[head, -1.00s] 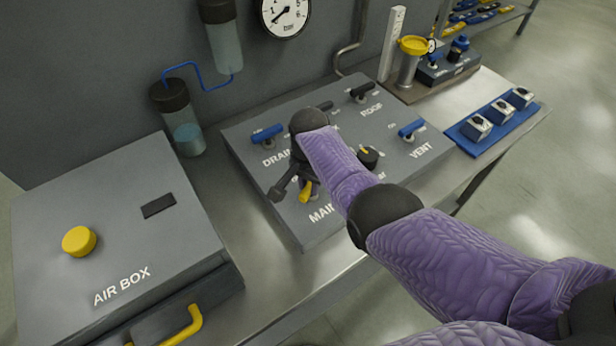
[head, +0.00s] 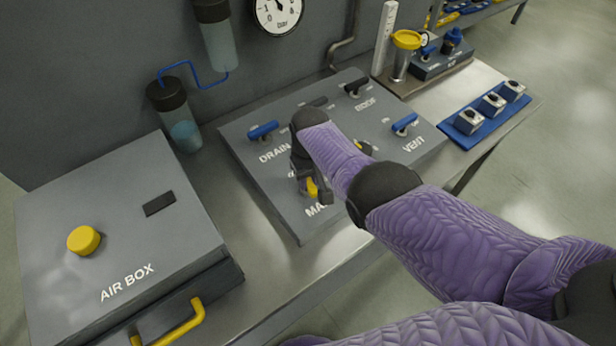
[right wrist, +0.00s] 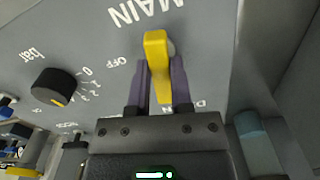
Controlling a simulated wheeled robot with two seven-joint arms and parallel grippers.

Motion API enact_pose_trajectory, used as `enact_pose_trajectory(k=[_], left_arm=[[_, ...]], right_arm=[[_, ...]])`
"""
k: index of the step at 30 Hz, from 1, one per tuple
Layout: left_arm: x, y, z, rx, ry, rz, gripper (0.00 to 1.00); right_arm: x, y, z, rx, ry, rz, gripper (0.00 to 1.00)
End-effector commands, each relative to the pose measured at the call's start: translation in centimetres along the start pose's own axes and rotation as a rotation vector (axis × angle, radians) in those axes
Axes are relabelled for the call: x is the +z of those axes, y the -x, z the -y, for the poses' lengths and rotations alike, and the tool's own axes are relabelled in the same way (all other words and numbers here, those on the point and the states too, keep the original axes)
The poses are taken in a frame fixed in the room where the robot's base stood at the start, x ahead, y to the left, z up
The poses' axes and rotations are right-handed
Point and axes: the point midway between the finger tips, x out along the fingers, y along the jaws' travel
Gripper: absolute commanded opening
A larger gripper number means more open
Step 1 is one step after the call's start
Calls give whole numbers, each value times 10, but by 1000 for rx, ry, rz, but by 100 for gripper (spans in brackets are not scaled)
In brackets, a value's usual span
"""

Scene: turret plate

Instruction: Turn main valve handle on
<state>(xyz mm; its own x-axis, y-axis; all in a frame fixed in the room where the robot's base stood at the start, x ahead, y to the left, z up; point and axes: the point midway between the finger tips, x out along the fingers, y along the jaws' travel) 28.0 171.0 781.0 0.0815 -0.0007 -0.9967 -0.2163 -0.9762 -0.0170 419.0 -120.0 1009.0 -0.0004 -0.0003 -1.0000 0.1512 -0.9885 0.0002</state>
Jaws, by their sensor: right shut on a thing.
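The yellow main valve handle (head: 312,187) is on the grey panel (head: 265,185), just above the partly hidden MAIN label. My right gripper (head: 311,190) is at this handle, reaching down from above, and its wrist hides part of the panel. In the right wrist view the yellow handle (right wrist: 157,55) stands between the two purple fingers of my right gripper (right wrist: 158,88), which is shut on it. The OFF label (right wrist: 102,62) shows left of the handle there. Any ON label is hidden or not readable. My left gripper is not in view.
Blue DRAIN (head: 263,130) and VENT (head: 404,122) handles and a black ROOF handle (head: 356,86) are nearby on the panel. A black bar knob (right wrist: 56,87) is close to the gripper. The air box (head: 110,235) stands at the left.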

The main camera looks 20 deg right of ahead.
Motion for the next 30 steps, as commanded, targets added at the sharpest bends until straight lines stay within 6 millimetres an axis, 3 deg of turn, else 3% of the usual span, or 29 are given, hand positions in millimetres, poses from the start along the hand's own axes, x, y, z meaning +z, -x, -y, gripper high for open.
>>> enact_pose_trajectory(k=[12, 29, 30], left_arm=[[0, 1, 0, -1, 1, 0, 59], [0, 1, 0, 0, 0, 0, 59], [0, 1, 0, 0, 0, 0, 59]], right_arm=[[0, 0, -2, 0, 180, -2, 0], [0, 0, -2, 0, 209, -1, 0], [0, 0, -2, 0, 209, -1, 28]])
